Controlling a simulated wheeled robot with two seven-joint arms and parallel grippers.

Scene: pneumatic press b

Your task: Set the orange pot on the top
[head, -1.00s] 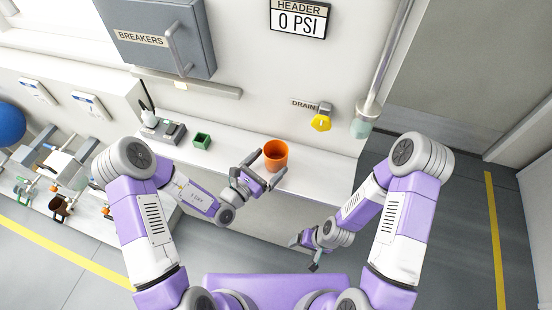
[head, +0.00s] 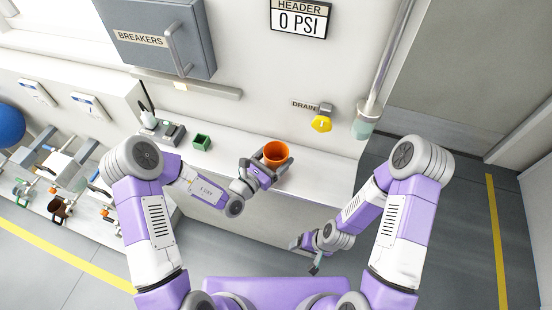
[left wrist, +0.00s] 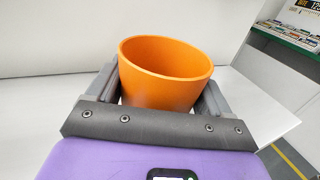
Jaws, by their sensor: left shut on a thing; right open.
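The orange pot (head: 277,153) is upright over the white counter (head: 325,167), towards its right part. My left gripper (head: 266,167) is shut on the pot, one finger on each side of it. In the left wrist view the pot (left wrist: 165,72) sits between the two grey fingers, open end up, and its inside looks empty. Its lower part is hidden by the gripper, so I cannot tell whether it touches the counter. My right gripper (head: 309,252) hangs low in front of the counter, open and empty.
A small green box (head: 201,141) and a grey device (head: 170,133) stand on the counter to the left. A yellow drain valve (head: 321,123) sticks out of the wall behind the pot. A vertical pipe (head: 385,70) stands at the right end. The counter around the pot is clear.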

